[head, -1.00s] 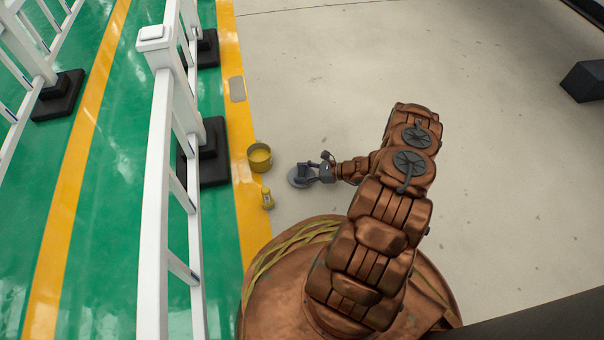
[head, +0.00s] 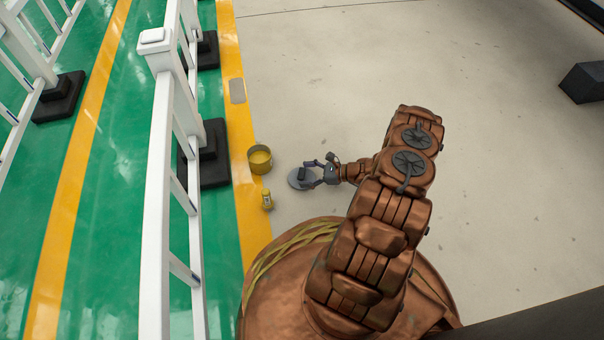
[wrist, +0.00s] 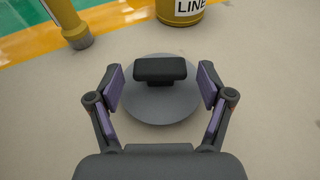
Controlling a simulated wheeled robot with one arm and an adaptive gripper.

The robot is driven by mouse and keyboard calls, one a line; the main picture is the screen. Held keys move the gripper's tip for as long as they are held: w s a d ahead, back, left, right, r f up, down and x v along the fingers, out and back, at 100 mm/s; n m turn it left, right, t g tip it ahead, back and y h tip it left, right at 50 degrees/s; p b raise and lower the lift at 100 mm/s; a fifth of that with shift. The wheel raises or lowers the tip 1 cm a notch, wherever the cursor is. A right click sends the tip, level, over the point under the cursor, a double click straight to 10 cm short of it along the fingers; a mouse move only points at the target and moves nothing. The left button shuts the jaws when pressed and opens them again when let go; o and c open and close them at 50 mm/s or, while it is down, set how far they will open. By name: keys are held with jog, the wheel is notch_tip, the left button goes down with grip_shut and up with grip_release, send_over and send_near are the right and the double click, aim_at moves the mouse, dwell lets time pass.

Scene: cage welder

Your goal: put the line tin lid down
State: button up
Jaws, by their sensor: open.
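The line tin lid is a grey disc with a black bar handle. In the wrist view the lid (wrist: 160,108) lies flat, apparently on the pale floor, with its handle (wrist: 160,69) between my open fingers. My gripper (wrist: 160,88) is open, a finger on each side of the handle with clear gaps. In the head view the lid (head: 300,179) is just left of my gripper (head: 315,175). The yellow line tin (head: 260,159), open at the top, stands to the left of the lid; its "LINE" label (wrist: 192,7) shows in the wrist view.
A small yellow object (head: 267,199) stands below the tin; it also shows in the wrist view (wrist: 72,25). A white barrier (head: 158,180) with black feet (head: 207,155) runs along the left.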

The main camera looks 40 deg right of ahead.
jog(key=p+v, duration=0.4)
jog(key=v, duration=0.6)
jog(key=shift+r, duration=0.2)
jog(key=w+a+r+n+g+y, duration=0.1)
jog(key=w+a+r+n+g, duration=0.1)
jog(key=w+a+r+n, duration=0.3)
notch_tip(320, 180, up, 10)
jog(key=n+g+y, duration=0.1)
jog(key=n+g, duration=0.1)
jog(key=g, duration=0.1)
send_over(303, 177)
jog(key=s+a+r+n+g+h, duration=0.1)
jog(key=s+a+r+n+g, duration=0.1)
jog(key=a+r+n+g, duration=0.75)
jog(key=s+a+r+n+h, duration=0.2)
jog(key=s+a+r+h, duration=0.1)
jog(key=s+a+r, duration=0.4)
jog(key=s+a+r+n+h, duration=0.25)
jog(key=s+a+r, duration=0.2)
jog(key=r, duration=0.35)
jog(key=s+r+n+h, duration=0.2)
jog(key=s+n+h, duration=0.1)
jog(key=s, duration=0.3)
jog(key=s+r+n+t+h, duration=0.1)
jog(key=s+r+n+h, duration=0.2)
jog(key=s, duration=0.4)
jog(key=shift+s+d+r, duration=0.25)
jog(key=shift+s+d, duration=0.05)
jog(key=shift+r, duration=0.1)
